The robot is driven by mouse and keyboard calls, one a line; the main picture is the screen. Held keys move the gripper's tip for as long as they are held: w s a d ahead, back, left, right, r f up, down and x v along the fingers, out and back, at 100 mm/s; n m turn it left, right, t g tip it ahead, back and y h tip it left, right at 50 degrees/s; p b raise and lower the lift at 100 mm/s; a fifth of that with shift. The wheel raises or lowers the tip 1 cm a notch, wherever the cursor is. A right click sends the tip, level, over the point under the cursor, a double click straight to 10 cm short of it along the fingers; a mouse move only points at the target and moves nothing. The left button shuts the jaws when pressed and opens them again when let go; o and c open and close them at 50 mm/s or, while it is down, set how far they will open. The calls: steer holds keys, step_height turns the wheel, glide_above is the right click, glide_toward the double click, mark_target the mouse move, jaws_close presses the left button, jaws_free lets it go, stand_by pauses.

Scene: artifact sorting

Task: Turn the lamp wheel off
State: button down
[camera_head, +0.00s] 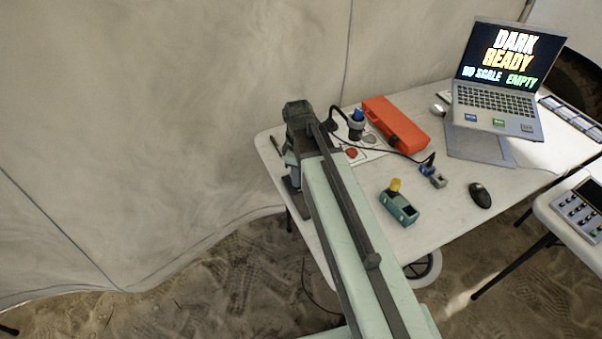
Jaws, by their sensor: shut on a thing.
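My arm reaches from the bottom of the head view to the table's left end. My gripper (291,159) points down there, largely behind my own arm and wrist. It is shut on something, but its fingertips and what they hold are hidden. A dark flat base (291,184) shows on the table edge just below my gripper; I cannot tell whether it belongs to the lamp. I cannot make out the lamp wheel. The laptop screen (506,55) reads "DARK", "READY", "NO SCALE" and "EMPTY".
The white table (452,222) carries an orange case (396,125), a blue-topped device (356,124) with a cable, a green block with a yellow knob (399,207) and a black mouse (480,195). A second table (561,222) stands at right. Tent fabric hangs close behind my gripper.

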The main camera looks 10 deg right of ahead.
steer(key=shift+w+d, duration=0.15)
steer(key=shift+d, duration=0.05)
stand_by(0.4)
steer(key=c, duration=0.9)
jaws_free()
steer(key=shift+c, duration=0.2)
steer(key=shift+r, duration=0.3)
step_height(320, 180, up, 8)
steer(key=p, duration=0.8)
steer(key=shift+f, duration=0.35)
